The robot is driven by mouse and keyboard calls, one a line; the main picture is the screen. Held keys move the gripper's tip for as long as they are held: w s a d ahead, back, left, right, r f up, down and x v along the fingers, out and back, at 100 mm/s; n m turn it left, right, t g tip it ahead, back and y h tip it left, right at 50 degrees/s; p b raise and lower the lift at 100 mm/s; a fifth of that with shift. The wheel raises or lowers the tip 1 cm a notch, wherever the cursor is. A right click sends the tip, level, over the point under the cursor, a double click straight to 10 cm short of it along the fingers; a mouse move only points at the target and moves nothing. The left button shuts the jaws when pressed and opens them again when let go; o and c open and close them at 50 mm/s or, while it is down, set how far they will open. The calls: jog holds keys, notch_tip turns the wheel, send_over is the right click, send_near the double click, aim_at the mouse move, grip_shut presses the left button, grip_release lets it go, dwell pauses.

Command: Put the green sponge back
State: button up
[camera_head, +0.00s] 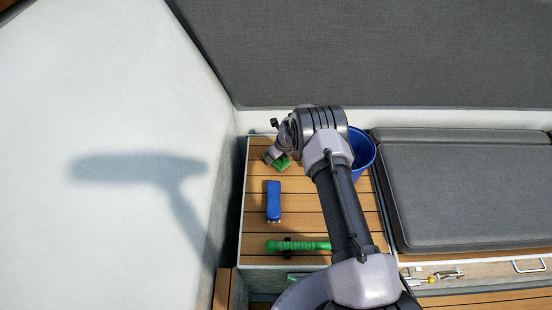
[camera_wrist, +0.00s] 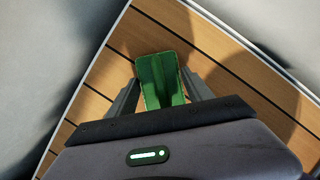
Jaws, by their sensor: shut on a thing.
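The green sponge (camera_wrist: 158,82) is between the two fingers of my gripper (camera_wrist: 160,98) in the wrist view. The fingers are shut on it. In the head view the sponge (camera_head: 283,163) shows below my gripper (camera_head: 279,158), over the back left part of the slatted wooden surface (camera_head: 257,222). I cannot tell whether the sponge touches the wood. My arm hides part of the surface to the right.
A blue brush (camera_head: 273,201) lies on the slats in front of the sponge. A green-handled tool (camera_head: 300,246) lies near the front edge. A blue bucket (camera_head: 363,148) stands behind my arm. Grey cushions (camera_head: 460,190) lie to the right. A white wall (camera_head: 150,100) rises at left.

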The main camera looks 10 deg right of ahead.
jog(key=o, duration=1.3)
jog(key=s+a+r+n+p, duration=0.15)
jog(key=s+r+n, duration=0.3)
jog(key=r, duration=0.95)
jog(key=s+r+n+t+y+p, duration=0.1)
jog(key=s+r+n+p, duration=0.3)
jog(key=r, duration=1)
jog(key=s+a+r+n+b, duration=0.1)
jog(key=s+r+n, duration=0.3)
jog(key=r, duration=0.9)
jog(key=s+r+n, duration=0.3)
jog(key=s+n, duration=0.1)
jog(key=s, duration=0.6)
jog(key=s+r+n, duration=0.3)
jog(key=s+n, duration=0.1)
jog(key=s, duration=0.6)
jog(key=s+a+r+n, duration=0.1)
jog(key=s+r+n, duration=0.2)
jog(key=s, duration=0.7)
jog(key=shift+r+n+t+h, duration=0.3)
jog(key=shift+n+h, duration=0.1)
jog(key=shift+n, duration=0.15)
